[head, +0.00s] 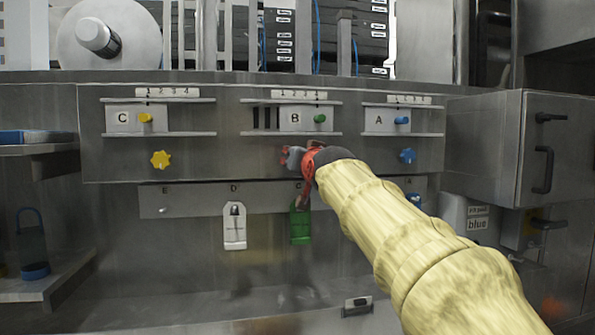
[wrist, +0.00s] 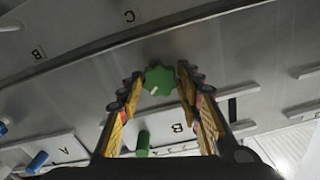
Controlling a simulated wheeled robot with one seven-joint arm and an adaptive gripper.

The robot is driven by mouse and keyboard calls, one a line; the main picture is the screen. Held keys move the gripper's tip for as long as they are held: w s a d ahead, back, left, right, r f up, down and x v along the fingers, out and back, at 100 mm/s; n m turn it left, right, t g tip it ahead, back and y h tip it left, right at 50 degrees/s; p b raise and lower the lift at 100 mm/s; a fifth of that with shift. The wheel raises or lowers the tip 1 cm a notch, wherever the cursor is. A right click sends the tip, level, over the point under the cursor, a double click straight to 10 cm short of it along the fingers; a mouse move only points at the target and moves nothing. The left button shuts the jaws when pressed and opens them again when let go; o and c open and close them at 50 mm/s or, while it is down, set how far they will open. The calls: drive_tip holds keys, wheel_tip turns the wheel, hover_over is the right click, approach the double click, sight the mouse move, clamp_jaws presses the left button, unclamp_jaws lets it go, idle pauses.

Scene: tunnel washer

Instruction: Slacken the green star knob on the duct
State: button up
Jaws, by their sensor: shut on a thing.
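The green star knob (wrist: 158,80) shows in the wrist view between my two fingertips, on the grey metal duct (wrist: 100,60). A pale mark shows on its face. My gripper (head: 292,157) is shut on this knob, with one finger on each side of it. In the head view my gripper and arm hide the knob, under the plate B (head: 294,118). A small green peg knob (head: 320,118) sits on plate B, and it also shows in the wrist view below the star knob (wrist: 143,142).
A yellow star knob (head: 161,159) is under plate C (head: 122,118); a blue star knob (head: 407,156) is under plate A (head: 380,120). A white tag (head: 234,227) and a green tag (head: 300,225) hang on the lower strip. A grey box (head: 490,150) juts out at right.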

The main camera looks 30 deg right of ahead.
drive_tip(key=n+b, duration=0.1)
drive_tip(key=n, duration=0.2)
drive_tip(key=n+b, duration=0.2)
drive_tip(key=n, duration=0.2)
drive_tip(key=n+b, duration=0.2)
drive_tip(key=n, duration=0.1)
drive_tip(key=shift+w+f, duration=0.1)
drive_tip(key=shift+f, duration=0.2)
drive_tip(key=shift+n, duration=0.4)
drive_tip(key=o, duration=1.1)
drive_tip(key=shift+r, duration=0.15)
drive_tip(key=shift+o, duration=0.3)
drive_tip(key=shift+r, duration=0.1)
drive_tip(key=v, duration=1.2)
